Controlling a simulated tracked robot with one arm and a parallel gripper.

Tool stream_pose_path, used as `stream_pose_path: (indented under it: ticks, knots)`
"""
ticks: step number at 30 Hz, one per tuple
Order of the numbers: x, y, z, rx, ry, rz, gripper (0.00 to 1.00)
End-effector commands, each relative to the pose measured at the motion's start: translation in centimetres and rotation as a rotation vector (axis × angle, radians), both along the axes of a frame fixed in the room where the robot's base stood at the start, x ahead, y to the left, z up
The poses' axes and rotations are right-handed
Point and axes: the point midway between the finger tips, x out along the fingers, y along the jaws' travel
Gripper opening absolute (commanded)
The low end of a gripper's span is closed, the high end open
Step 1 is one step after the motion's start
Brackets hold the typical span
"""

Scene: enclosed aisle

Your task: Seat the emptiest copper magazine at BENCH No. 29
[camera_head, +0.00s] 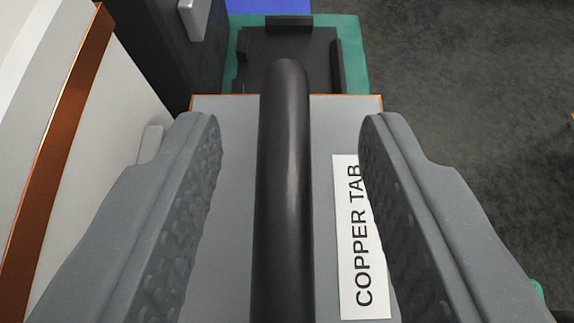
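A grey magazine (233,220) with copper-coloured edging along its far side lies directly below my gripper. A white label (352,270) on its top reads "COPPER TAB", with the end hidden by the right finger. A dark round handle bar (283,190) runs lengthwise over the magazine. My gripper (290,130) is open, with one finger on each side of the bar and a clear gap on both sides. How full the magazine is does not show. No bench number is in view.
A black cradle (290,50) with raised edges sits on a green base (354,55) just beyond the magazine. A pale unit with a copper-coloured strip (58,140) and a dark upright block (160,45) stand close on the left.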

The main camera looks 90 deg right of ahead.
Motion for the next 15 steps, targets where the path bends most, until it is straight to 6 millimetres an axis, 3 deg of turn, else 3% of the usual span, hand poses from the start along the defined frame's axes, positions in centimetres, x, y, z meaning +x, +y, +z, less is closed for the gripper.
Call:
stream_pose_path:
  ticks: [8, 15]
  knots:
    - [0.2, 0.0, 3.2, -0.001, -0.005, 0.003, 0.4]
    - [-1.9, 0.6, 3.2, -0.003, -0.001, 0.001, 0.4]
